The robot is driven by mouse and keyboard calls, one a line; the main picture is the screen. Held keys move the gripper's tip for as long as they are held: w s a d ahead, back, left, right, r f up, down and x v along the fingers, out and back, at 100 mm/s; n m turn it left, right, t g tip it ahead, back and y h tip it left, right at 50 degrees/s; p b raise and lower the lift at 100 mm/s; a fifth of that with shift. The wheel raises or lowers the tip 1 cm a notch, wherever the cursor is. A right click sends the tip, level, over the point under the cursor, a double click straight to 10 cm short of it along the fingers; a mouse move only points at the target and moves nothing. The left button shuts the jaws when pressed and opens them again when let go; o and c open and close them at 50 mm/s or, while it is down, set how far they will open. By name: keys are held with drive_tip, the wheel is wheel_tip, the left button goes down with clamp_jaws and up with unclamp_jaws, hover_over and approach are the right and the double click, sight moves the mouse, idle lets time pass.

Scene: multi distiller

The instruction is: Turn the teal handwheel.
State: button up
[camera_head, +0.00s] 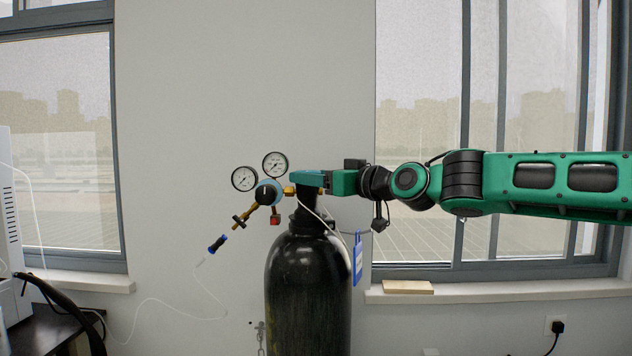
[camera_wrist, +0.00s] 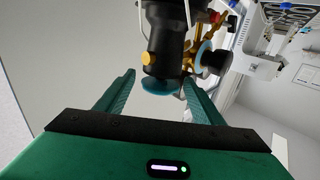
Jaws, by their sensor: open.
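The teal handwheel (camera_wrist: 158,86) shows in the wrist view as a small teal disc on the end of the black valve neck of a gas cylinder. My gripper (camera_wrist: 159,78) is open, with one green finger on each side of the handwheel. I cannot tell whether either finger touches it. In the head view my gripper (camera_head: 304,178) reaches in from the right, level with the top of the black cylinder (camera_head: 308,285). The fingers largely hide the handwheel there.
A regulator (camera_head: 269,192) with two round gauges (camera_head: 275,165) sits just left of the valve. A hose end with a blue fitting (camera_head: 217,244) hangs lower left. A blue tag (camera_head: 357,258) hangs on the cylinder's right. A window sill (camera_head: 480,290) runs along the right.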

drive_tip(key=c, duration=0.9)
drive_tip(key=shift+o, duration=0.2)
drive_tip(key=shift+w, duration=0.1)
